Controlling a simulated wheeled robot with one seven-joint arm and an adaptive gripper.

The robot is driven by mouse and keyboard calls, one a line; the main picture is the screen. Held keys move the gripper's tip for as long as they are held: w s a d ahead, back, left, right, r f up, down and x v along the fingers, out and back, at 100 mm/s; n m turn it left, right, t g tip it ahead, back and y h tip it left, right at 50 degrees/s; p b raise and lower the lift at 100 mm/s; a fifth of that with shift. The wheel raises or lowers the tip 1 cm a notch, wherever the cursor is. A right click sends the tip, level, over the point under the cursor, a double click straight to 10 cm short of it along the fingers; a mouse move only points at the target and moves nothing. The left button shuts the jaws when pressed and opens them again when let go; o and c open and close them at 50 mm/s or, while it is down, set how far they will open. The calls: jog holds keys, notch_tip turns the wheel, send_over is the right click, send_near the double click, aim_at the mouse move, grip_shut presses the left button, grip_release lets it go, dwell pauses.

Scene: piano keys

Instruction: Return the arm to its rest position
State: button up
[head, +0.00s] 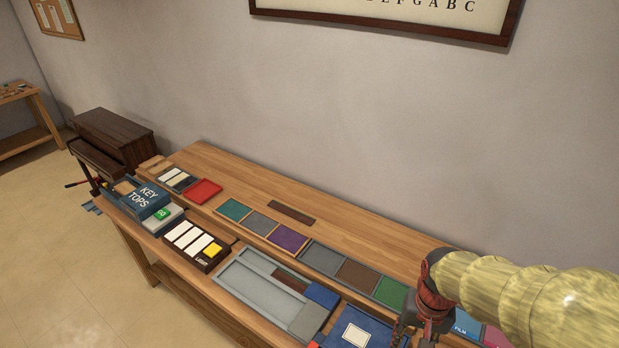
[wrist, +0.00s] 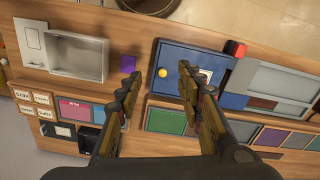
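My gripper (wrist: 160,88) is open and empty in the wrist view, its two dark fingers apart above the workbench. In the head view my arm, in a yellowish sleeve, enters from the right edge, and my gripper (head: 412,325) is partly cut off at the bottom right. A blue panel (wrist: 186,62) with a yellow knob lies beyond the fingertips. A green square (wrist: 170,121) shows between the fingers. I cannot tell the exact height of the gripper above the bench.
The wooden workbench (head: 350,228) carries coloured squares, a grey tray (head: 245,290), a KEY TOPS box (head: 147,199) and a box of white blocks (head: 193,241). A grey open box (wrist: 77,55) is at the wrist view's left. A dark piano (head: 112,137) stands beyond. The bench's back strip is mostly clear.

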jog(key=s+a+r+n+t+b, duration=0.3)
jog(key=r+n+t+b, duration=0.1)
jog(key=r+b, duration=0.4)
jog(key=shift+s+a+r+t+b, duration=0.35)
jog(key=shift+r+t, duration=0.2)
jog(key=shift+t, duration=0.35)
jog(key=shift+w, duration=0.1)
jog(key=shift+c, duration=0.3)
dwell(1.7)
